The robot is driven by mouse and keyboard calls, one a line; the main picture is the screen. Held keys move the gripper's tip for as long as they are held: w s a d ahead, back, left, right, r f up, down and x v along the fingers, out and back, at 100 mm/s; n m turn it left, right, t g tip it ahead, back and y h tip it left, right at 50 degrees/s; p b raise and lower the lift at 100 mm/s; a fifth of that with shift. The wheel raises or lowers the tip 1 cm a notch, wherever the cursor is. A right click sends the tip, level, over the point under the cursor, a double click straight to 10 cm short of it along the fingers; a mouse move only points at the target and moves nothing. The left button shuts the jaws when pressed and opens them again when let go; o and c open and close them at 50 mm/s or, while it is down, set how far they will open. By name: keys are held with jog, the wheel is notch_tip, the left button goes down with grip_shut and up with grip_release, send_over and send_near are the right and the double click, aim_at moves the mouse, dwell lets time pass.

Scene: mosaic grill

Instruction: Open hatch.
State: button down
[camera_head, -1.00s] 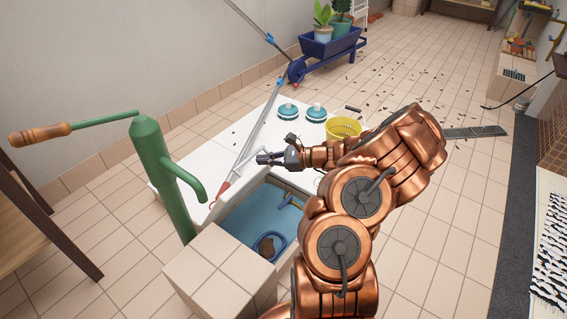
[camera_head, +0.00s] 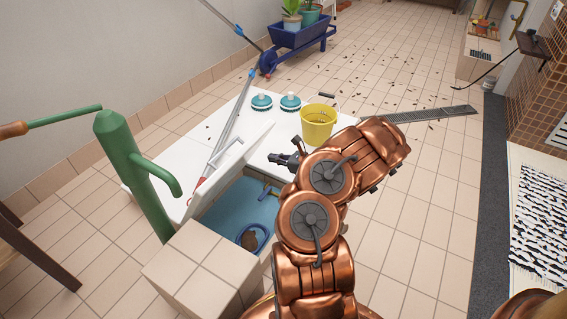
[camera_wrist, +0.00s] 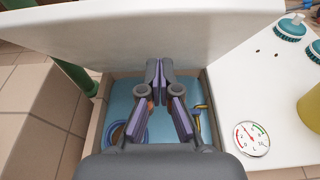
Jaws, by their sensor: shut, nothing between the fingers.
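The hatch is a white lid (camera_head: 236,163) over a blue-lined basin (camera_head: 231,204) in a low white unit. The lid stands raised at a steep tilt on the left side of the opening. In the wrist view the lid (camera_wrist: 150,35) spans the top of the picture, beyond my fingers. My gripper (camera_head: 275,158) is at the far right of the opening, to the right of the lid. In the wrist view my gripper (camera_wrist: 157,76) is shut and empty, its tips close to the lid's inner face. Whether they touch it I cannot tell.
A coiled blue hose (camera_head: 254,237) lies in the basin. A green pump (camera_head: 137,170) and tiled block (camera_head: 202,267) stand at the left and front. A yellow bucket (camera_head: 318,124), two teal brushes (camera_head: 262,102) and a long pole (camera_head: 232,115) are on the white top. A gauge (camera_wrist: 251,139) lies beside the opening.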

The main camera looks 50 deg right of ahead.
jog(key=w+a+r+b, duration=0.1)
jog(key=w+b, duration=0.1)
jog(key=w, duration=0.4)
jog(key=shift+w+a, duration=0.15)
jog(key=shift+a, duration=0.1)
jog(key=shift+r, duration=0.1)
